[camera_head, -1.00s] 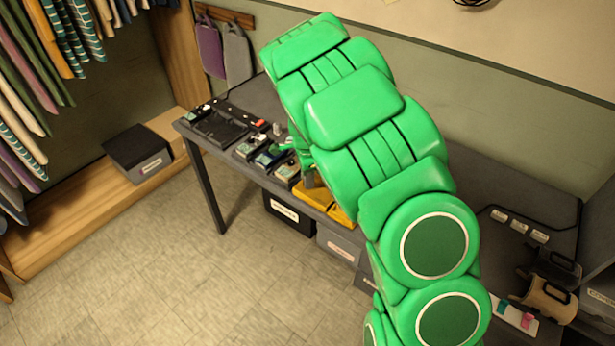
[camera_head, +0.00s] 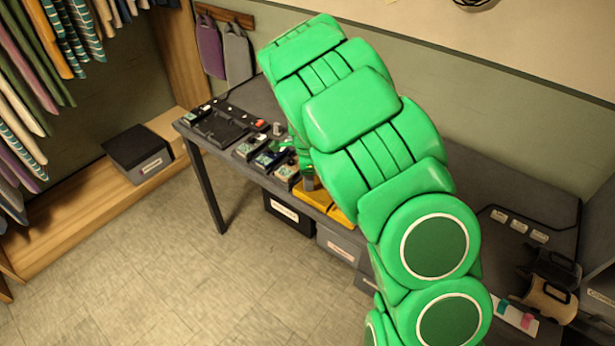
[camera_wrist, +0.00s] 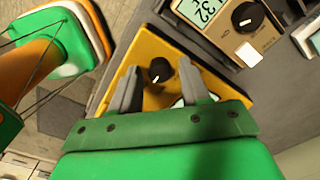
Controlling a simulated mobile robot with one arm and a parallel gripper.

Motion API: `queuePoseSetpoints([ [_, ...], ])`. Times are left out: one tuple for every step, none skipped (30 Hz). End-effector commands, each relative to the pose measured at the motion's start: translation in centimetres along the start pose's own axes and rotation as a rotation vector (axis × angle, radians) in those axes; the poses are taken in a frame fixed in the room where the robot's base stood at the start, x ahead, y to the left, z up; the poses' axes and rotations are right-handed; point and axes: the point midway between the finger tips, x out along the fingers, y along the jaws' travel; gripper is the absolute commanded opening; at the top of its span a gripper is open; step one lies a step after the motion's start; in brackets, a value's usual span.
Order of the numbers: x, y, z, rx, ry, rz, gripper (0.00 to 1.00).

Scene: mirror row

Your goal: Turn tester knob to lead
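A yellow tester (camera_wrist: 200,58) with a black knob (camera_wrist: 159,71) lies below my gripper in the wrist view. My gripper (camera_wrist: 158,66) is open, with one grey finger on each side of the knob and a gap visible on both sides. I cannot tell how far above the knob the fingertips are. A pale display at the tester's lower part is partly hidden by the right finger. The knob's setting and any "lead" label are not readable. In the head view, yellow casing (camera_head: 341,216) shows at the table's front edge, and my green arm hides most of the gripper.
A tan meter (camera_wrist: 262,38) with a display and black knob sits beside the yellow tester. Several small devices (camera_head: 268,160) and a black tray (camera_head: 218,130) stand left on the dark table. Bins (camera_head: 290,212) are underneath. The floor in front is clear.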

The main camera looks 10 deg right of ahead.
Motion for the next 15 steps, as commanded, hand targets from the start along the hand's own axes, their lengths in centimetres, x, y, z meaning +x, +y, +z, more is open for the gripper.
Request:
queuePoseSetpoints([
  [0.01,0.01,0.00,0.000,0.000,0.000,0.52],
  [0.02,0.02,0.00,0.000,0.000,0.001,0.52],
  [0.03,0.02,0.00,0.000,0.000,0.001,0.52],
  [0.04,0.03,0.00,0.000,0.000,0.001,0.52],
  [0.04,0.03,0.00,-0.001,0.000,0.001,0.52],
  [0.04,0.04,0.00,-0.001,0.000,0.001,0.52],
  [0.04,0.04,0.00,-0.001,0.000,0.001,0.52],
  [0.04,0.04,0.00,-0.001,0.000,0.001,0.52],
  [0.03,0.04,-0.01,-0.001,0.000,0.001,0.52],
  [-0.01,0.04,0.00,-0.001,0.000,0.001,0.52],
  [-0.07,0.03,0.00,-0.001,0.000,0.001,0.52],
  [-0.19,0.03,-0.01,-0.001,0.000,0.001,0.52],
  [-0.32,0.02,0.00,-0.001,0.000,0.001,0.52],
  [-0.49,0.02,0.00,-0.001,0.000,0.001,0.52],
  [-0.75,0.00,0.00,-0.001,0.000,0.000,0.52],
])
